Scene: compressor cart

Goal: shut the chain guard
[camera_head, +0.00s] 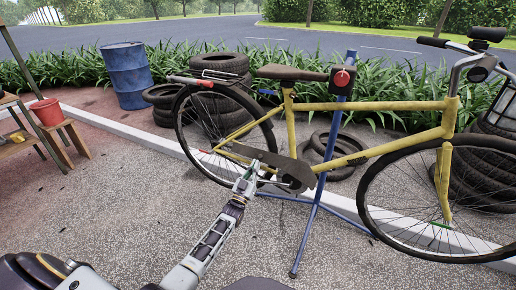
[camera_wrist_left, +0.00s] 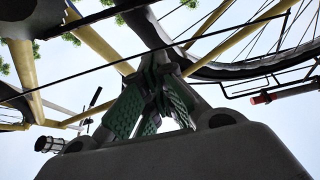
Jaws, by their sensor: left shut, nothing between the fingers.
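The chain guard (camera_head: 268,159) is a long dark plate low on the yellow bicycle (camera_head: 400,148), running from near the rear wheel down to the crank. I cannot tell how far it stands open. My left gripper (camera_head: 250,172) is at the guard's lower edge, near its middle, with its fingers together and empty. In the left wrist view the green-padded fingertips (camera_wrist_left: 155,72) meet, close under a dark part of the bicycle. I cannot tell whether they touch it. My right gripper does not show.
A blue repair stand (camera_head: 316,212) holds the bicycle, its legs spread on the gravel. Stacked tyres (camera_head: 219,63) stand behind the rear wheel. A blue barrel (camera_head: 126,76) and a red bucket (camera_head: 47,112) on a wooden stand are at the left.

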